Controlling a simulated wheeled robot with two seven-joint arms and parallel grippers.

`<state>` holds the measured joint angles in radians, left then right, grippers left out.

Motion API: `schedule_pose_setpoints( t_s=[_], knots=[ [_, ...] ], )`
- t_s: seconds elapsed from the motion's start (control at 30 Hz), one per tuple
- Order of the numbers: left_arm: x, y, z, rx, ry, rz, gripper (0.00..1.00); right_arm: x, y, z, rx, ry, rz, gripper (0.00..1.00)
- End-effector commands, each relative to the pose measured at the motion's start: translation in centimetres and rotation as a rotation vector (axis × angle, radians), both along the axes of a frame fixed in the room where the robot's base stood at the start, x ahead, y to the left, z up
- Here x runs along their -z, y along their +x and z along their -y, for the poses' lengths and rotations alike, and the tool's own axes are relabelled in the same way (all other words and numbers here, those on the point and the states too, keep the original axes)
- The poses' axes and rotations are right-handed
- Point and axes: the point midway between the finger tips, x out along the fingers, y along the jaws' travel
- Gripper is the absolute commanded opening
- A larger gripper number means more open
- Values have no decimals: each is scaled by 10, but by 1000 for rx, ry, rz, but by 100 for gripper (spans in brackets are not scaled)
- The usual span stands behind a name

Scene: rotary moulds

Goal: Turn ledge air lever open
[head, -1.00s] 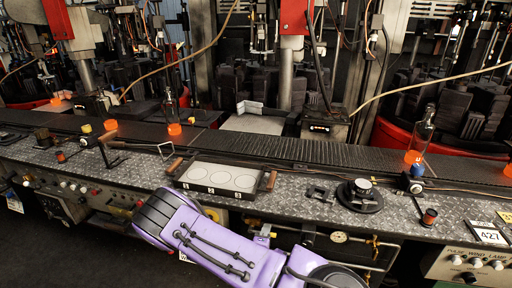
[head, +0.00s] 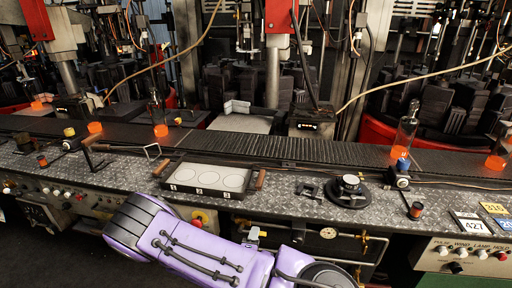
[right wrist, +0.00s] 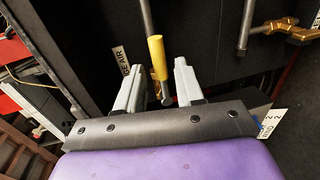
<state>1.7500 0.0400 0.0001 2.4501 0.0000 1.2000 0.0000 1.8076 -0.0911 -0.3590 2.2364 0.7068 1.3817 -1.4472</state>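The ledge air lever has a yellow handle (right wrist: 157,57) on a grey rod in the right wrist view. A tag (right wrist: 122,60) beside it reads "GE AIR", its start cut off or hidden. My right gripper (right wrist: 157,68) is open, with one grey finger on each side of the handle's lower end and visible gaps between. I cannot tell whether either finger touches it. In the head view my purple right arm reaches down in front of the bench; its fingers and the lever are hidden there. My left gripper is not in view.
A brass fitting with a grey pipe (right wrist: 245,40) is right of the lever. Above are a metal bench (head: 270,190), a tray with three white discs (head: 210,177) and a round black stand (head: 348,190). A knob panel (head: 470,258) is at lower right.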

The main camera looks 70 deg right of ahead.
Motion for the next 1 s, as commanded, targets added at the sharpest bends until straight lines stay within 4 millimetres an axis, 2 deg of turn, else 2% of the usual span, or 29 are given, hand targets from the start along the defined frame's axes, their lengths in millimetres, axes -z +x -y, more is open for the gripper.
schedule_pose_setpoints(
  t_s=[0.1,0.2,0.33,1.0],
  knots=[
    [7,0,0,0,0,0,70,-4,-5,-29,-5,0,1,37],
    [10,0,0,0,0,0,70,-9,-10,-49,-4,-1,2,37],
    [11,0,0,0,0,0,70,-13,-14,-64,-2,-2,2,37],
    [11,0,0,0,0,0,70,-14,-15,-68,-1,-2,2,37]
  ],
)
